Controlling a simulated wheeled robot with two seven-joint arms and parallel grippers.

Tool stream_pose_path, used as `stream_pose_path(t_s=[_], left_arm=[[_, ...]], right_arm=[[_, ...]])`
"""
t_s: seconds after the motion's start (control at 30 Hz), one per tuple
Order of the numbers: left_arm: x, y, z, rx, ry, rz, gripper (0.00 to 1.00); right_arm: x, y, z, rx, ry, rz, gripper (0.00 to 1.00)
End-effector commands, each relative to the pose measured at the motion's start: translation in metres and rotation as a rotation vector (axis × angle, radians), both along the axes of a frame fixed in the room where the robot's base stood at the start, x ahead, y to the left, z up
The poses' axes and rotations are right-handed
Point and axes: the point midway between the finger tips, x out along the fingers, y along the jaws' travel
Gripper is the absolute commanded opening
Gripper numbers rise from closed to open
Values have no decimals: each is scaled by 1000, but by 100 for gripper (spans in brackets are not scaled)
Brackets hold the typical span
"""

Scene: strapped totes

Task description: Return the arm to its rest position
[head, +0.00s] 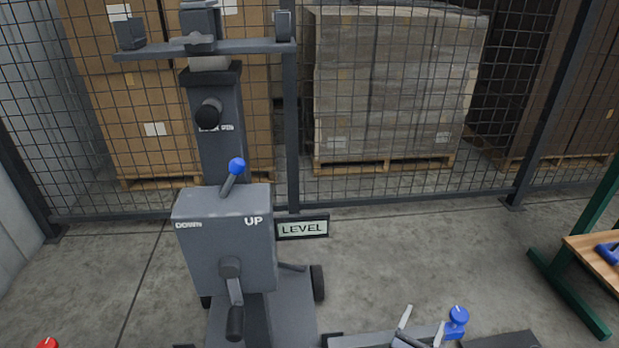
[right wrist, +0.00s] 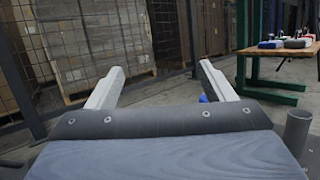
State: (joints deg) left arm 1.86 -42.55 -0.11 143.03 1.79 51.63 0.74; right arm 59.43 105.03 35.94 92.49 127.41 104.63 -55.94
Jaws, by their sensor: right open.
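My right gripper (head: 424,317) is low in the head view, right of centre, with its two pale fingers spread apart. In the right wrist view the same gripper (right wrist: 158,70) is open, with nothing between its fingers. A blue knob (head: 458,315) shows just right of the gripper in the head view; I cannot tell whether they touch. A bit of blue also shows by the right finger in the right wrist view (right wrist: 203,98). My left gripper is not in view.
A grey machine (head: 222,235) marked DOWN and UP has a blue-tipped lever (head: 235,172), a crank (head: 234,300) and a LEVEL sign (head: 302,229). Behind it are a mesh fence (head: 520,150) and palletised boxes (head: 390,90). A green-legged bench (right wrist: 245,60) stands right.

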Motion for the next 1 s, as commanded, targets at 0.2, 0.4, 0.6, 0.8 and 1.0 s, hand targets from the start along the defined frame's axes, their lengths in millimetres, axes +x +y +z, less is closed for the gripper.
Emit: stream_pose_path(t_s=[0.2, 0.4, 0.6, 0.8, 1.0], left_arm=[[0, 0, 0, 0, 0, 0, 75], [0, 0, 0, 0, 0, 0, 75], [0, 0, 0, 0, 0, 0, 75], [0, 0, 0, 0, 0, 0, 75], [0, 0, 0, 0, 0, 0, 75]], right_arm=[[28, 29, 91, -159, -198, 298, 75], [20, 102, 209, -437, -413, 787, 75], [-40, 177, 282, -793, -496, 1272, 75], [-120, 216, 306, -1214, -426, 1646, 75], [-191, 212, 304, -1686, -215, 1836, 75]])
